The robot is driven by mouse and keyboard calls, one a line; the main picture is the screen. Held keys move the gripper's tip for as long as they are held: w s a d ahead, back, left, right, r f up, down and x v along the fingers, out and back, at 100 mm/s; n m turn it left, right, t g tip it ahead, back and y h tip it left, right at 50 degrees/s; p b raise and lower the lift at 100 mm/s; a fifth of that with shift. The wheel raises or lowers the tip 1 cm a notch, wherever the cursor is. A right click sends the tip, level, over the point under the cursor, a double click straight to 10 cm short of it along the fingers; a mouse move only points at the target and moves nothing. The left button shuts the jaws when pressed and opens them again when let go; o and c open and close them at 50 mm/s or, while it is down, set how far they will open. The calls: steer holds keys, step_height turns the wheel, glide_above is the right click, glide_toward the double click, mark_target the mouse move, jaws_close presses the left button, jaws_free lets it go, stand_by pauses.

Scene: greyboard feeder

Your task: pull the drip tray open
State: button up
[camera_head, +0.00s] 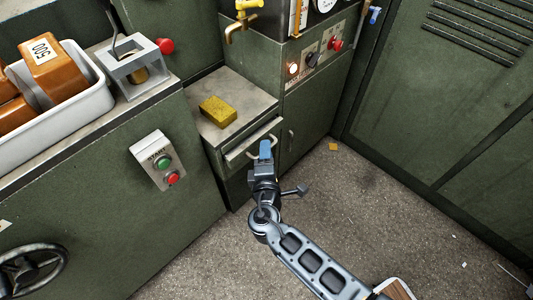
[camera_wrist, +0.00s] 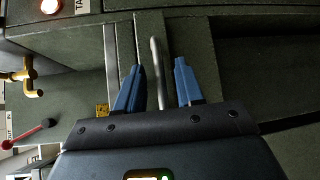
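The drip tray (camera_head: 238,157) is a shallow drawer front under the small grey worktop, left of centre in the head view. Its pale bar handle (camera_wrist: 157,75) shows in the wrist view as an upright grey bar. My gripper (camera_head: 265,148) is at the handle in the head view and hides part of it. In the wrist view my gripper (camera_wrist: 159,72) has its two blue fingers apart, with the bar between them. Gaps show on both sides of the bar, so the fingers look open around it and not closed on it.
A yellow sponge (camera_head: 218,111) lies on the worktop, below a brass tap (camera_head: 238,30). A cabinet door handle (camera_head: 291,140) is just right of my gripper. A START control box (camera_head: 158,160) is on the left machine. The floor (camera_head: 370,210) in front is mostly clear.

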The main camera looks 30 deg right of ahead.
steer(key=shift+c, duration=0.4)
jaws_close()
steer(key=shift+s, duration=0.1)
steer(key=s+d+b, duration=0.1)
steer(key=s+d, duration=0.1)
steer(key=s, duration=0.6)
steer(key=s+d+b, duration=0.1)
steer(key=s+d, duration=0.2)
steer(key=s, duration=0.6)
steer(key=shift+d, duration=0.25)
steer(key=shift+s+f, duration=0.1)
steer(key=shift+o, duration=0.4)
jaws_free()
